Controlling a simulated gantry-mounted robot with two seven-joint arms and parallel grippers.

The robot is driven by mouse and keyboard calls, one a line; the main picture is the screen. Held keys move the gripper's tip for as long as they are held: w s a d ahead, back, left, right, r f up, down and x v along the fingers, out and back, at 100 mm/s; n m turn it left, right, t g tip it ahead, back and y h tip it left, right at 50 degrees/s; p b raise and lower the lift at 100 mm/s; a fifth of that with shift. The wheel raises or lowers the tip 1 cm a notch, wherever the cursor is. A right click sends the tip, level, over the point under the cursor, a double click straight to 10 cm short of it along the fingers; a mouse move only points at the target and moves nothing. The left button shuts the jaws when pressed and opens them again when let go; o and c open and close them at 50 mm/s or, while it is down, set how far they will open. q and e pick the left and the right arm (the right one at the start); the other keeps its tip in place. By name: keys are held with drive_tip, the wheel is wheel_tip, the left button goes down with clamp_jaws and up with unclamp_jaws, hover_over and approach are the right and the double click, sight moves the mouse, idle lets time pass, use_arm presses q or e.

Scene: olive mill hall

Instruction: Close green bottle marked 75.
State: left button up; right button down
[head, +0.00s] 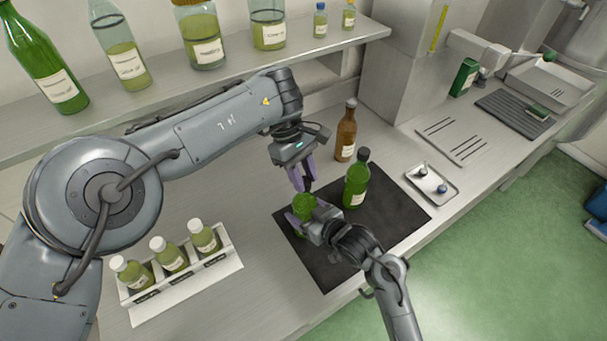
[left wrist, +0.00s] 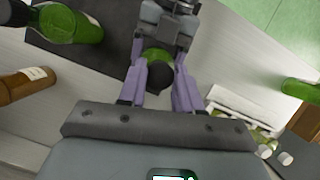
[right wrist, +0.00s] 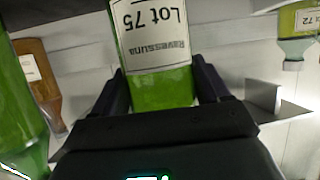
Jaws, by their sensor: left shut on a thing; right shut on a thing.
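The green bottle marked 75 shows its "Lot 75" label (right wrist: 152,38) in the right wrist view. In the head view the bottle (head: 303,205) stands over the black mat (head: 330,262). My right gripper (head: 308,225) is shut around its body from the front. My left gripper (head: 303,187) is above the bottle, pointing down, its purple fingers shut on a black cap. In the left wrist view the cap (left wrist: 160,77) sits between the fingertips, in line with the bottle's top (left wrist: 157,55). I cannot tell whether cap and neck touch.
A capped green bottle (head: 356,184) stands on the mat close to the right, with a brown bottle (head: 346,138) behind it. A small tray (head: 432,186) with small items lies further right. A rack (head: 190,277) of white-capped bottles stands front left. Several bottles line the shelf (head: 330,40).

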use_arm(q)
drive_tip(key=o, duration=1)
drive_tip(key=shift+r, duration=2.25)
drive_tip(key=shift+c, duration=0.3)
